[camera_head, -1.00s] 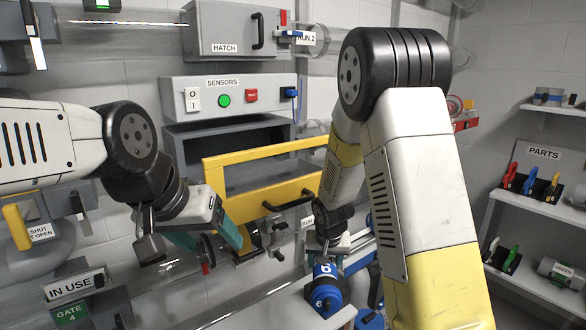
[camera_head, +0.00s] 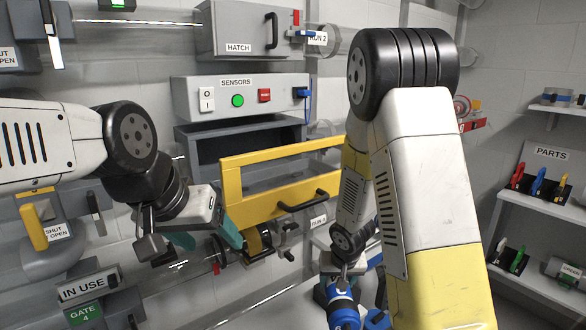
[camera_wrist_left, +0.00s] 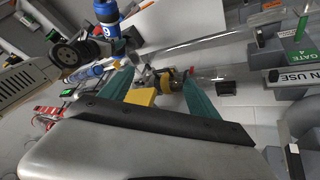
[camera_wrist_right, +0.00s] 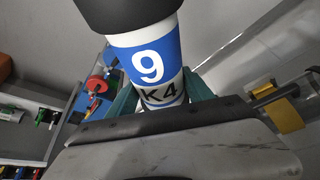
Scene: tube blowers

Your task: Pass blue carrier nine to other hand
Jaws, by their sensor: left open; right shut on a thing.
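The blue and white carrier (camera_wrist_right: 150,66) is marked 9 and K4 in the right wrist view, with a black end. My right gripper (camera_wrist_right: 160,92) is shut on it, one teal finger on each side. In the head view the carrier (camera_head: 343,312) is at the bottom middle, partly cut off by the picture edge. A blue carrier marked 9 (camera_wrist_left: 108,28) also shows at the top of the left wrist view. My left gripper (camera_head: 210,238) is open and empty, left of the carrier and apart from it; its spread fingers (camera_wrist_left: 157,88) show in the left wrist view.
A yellow frame with a black handle (camera_head: 287,205) stands behind the grippers. The sensor box (camera_head: 240,96) and hatch box (camera_head: 248,30) are above. A clear tube runs behind my left gripper. Shelves with parts (camera_head: 540,200) are at the right.

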